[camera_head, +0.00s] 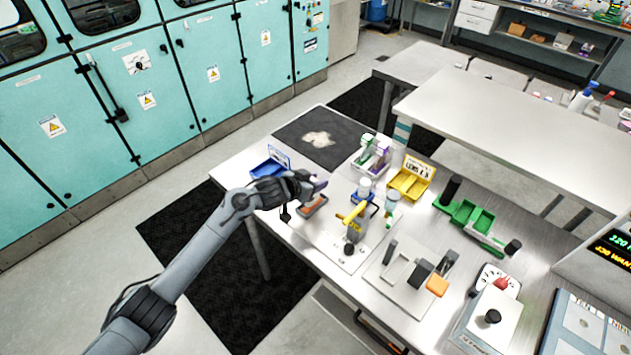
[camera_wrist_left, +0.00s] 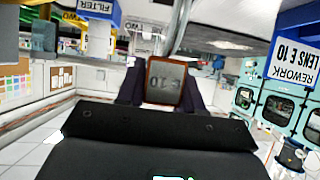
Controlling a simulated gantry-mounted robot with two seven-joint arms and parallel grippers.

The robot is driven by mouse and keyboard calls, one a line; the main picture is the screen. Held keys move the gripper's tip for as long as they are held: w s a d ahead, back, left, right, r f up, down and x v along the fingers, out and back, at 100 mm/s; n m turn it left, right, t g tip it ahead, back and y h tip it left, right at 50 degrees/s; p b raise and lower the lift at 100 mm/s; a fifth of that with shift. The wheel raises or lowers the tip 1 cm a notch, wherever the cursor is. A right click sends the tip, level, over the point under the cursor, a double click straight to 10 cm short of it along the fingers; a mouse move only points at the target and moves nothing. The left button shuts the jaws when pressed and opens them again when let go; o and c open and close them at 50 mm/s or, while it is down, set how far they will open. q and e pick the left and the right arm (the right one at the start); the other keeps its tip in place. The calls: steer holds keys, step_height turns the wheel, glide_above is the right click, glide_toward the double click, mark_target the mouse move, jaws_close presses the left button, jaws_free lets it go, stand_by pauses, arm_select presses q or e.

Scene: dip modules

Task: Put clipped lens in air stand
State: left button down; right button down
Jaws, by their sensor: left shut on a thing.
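My left gripper (camera_head: 316,186) reaches in over the front left of the work table. In the left wrist view its dark fingers (camera_wrist_left: 162,96) are shut on a small squarish lens (camera_wrist_left: 166,84) with a brown-orange rim and a grey face marked E10. Just right of the gripper is a white base plate (camera_head: 338,250) with a yellow-handled device (camera_head: 352,214), possibly the air stand; I cannot tell for sure. My right gripper is not in view.
A yellow bin (camera_head: 407,184), a rack of green and purple tools (camera_head: 372,155) and green trays (camera_head: 470,215) stand farther right. A dark mat (camera_head: 300,130) lies at the back.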

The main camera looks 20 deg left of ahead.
arm_select(q)
steer(key=shift+f, duration=0.1)
steer(key=c, duration=0.7)
jaws_free()
steer(key=shift+c, duration=0.2)
